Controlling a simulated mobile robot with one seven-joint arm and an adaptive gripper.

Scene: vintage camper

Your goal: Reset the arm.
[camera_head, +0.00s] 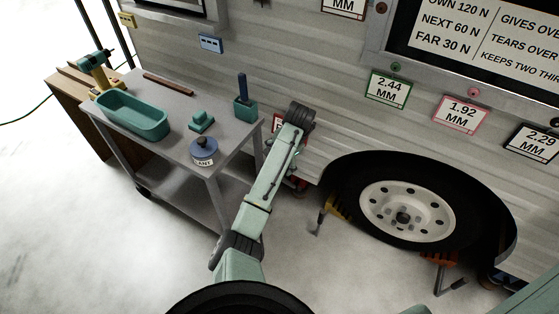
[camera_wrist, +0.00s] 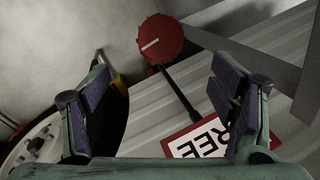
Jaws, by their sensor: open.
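My arm (camera_head: 268,185) reaches up and forward in the head view, toward the camper's side just right of the grey cart. In the wrist view my gripper (camera_wrist: 165,105) is open, with the two fingers wide apart and nothing between the pads. Beyond the fingers is a round red knob (camera_wrist: 161,39) with a white line on it. A dark rod runs from it toward a red-bordered sign (camera_wrist: 196,142) that reads "FREE" in part. The right finger covers part of the sign.
A grey cart (camera_head: 187,150) stands left of my arm, holding a teal tray (camera_head: 131,115), a blue-lidded pot (camera_head: 203,151) and a teal holder (camera_head: 245,108). The camper wheel (camera_head: 407,212) is to the right, with an orange jack stand (camera_head: 438,260) below.

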